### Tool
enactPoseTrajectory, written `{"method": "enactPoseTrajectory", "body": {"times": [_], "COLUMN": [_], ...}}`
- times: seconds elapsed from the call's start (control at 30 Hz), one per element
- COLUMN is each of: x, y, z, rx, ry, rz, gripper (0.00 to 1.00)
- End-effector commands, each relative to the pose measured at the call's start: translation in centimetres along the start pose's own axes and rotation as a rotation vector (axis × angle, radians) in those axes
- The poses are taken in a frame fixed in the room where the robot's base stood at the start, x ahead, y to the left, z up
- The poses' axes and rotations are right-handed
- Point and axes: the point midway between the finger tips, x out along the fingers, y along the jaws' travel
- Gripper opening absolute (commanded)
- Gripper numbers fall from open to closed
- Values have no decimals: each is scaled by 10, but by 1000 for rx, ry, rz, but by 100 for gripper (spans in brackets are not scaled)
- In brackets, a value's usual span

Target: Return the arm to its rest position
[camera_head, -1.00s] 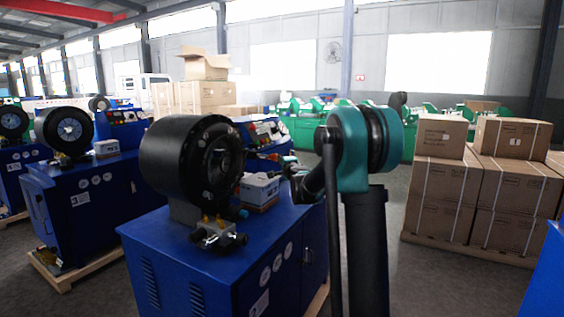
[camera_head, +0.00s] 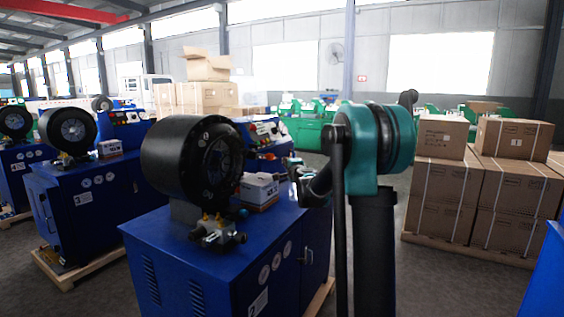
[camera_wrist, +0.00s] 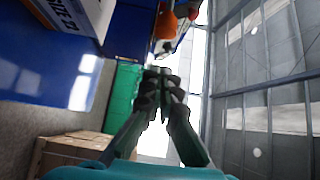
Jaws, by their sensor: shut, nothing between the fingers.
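My gripper (camera_wrist: 162,84) is shut and empty in the wrist view, its fingertips together near the middle of the picture. In the head view my arm stands right of the nearest blue crimper machine (camera_head: 230,250), with its teal joint in front. The gripper itself is hard to make out there. The black crimper head (camera_head: 185,158) sits on the blue cabinet, left of my arm. A small white box (camera_head: 259,187) lies on the cabinet top beside it. A box with printed lettering (camera_wrist: 82,15) shows close at the upper left of the wrist view.
More blue crimper machines (camera_head: 85,195) stand in a row to the left. Stacked cardboard boxes (camera_head: 470,185) on a pallet stand to the right. A blue edge (camera_head: 548,280) shows at the lower right. Grey floor (camera_head: 425,285) is clear between my arm and the pallet.

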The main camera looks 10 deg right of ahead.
Motion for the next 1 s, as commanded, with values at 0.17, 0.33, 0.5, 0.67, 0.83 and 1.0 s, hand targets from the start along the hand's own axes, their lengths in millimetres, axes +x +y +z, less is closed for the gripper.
{"method": "enactPoseTrajectory", "body": {"times": [0.17, 0.33, 0.5, 0.67, 0.83, 1.0], "x": [-38, -64, -77, -96, -156, -242], "y": [0, 0, 0, 6, 42, 115], "z": [0, 0, 1, 16, 65, 101], "rx": [0, 0, -1, -77, -342, -644], "ry": [0, -1, -2, -53, -233, -441], "rz": [0, 0, 0, 16, 102, 271], "gripper": [0, 0, 0, 0, 0, 0]}}
